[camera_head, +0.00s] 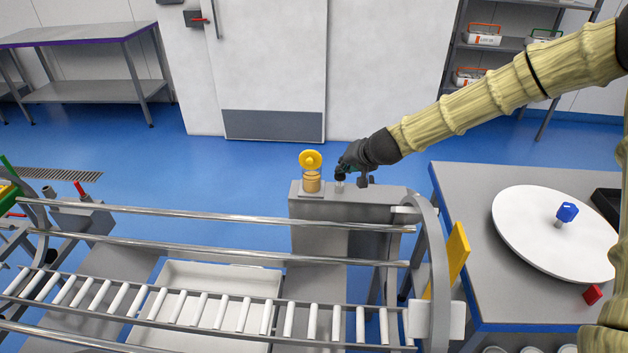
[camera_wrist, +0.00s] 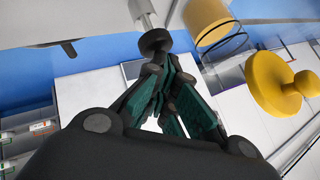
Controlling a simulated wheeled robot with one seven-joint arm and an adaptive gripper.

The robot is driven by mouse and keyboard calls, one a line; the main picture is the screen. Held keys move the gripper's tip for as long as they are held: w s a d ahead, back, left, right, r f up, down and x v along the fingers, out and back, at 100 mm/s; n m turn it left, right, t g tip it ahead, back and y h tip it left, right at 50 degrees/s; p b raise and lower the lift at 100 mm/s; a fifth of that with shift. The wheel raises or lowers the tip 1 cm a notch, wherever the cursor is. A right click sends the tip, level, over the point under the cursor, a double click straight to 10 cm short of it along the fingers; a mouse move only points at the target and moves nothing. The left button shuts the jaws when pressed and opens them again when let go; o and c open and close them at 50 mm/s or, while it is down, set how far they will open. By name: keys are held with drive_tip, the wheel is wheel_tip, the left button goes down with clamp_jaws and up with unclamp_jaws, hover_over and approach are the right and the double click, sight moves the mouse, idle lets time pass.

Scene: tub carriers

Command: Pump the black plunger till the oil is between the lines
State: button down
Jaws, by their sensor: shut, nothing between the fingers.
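The black plunger knob (camera_wrist: 155,42) sits on a bright metal rod (camera_wrist: 143,14); in the head view the rod (camera_head: 340,185) stands on a grey cabinet. My gripper (camera_head: 342,170) is shut and empty, pointing down right at the knob. In the wrist view the teal fingertips (camera_wrist: 158,66) are at the knob's top; I cannot tell whether they touch. Left of the plunger in the head view is a clear glass with amber oil (camera_head: 312,184), also in the wrist view (camera_wrist: 205,22). Clear space shows beyond the oil.
A yellow knobbed part (camera_head: 310,159) stands above the oil glass, close beside my gripper. The grey cabinet (camera_head: 365,213) is behind metal rails and a roller conveyor (camera_head: 200,308). A table with a white disc (camera_head: 530,240) is at the right. Blue floor lies open behind.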

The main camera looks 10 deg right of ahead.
drive_tip(key=shift+f, duration=0.35)
drive_tip(key=shift+r, duration=0.15)
drive_tip(key=shift+r+p, duration=0.8)
drive_tip(key=shift+r, duration=0.35)
wheel_tip(320, 180, up, 6)
drive_tip(key=p, duration=0.4)
drive_tip(key=shift+p, duration=0.3)
idle(0.6)
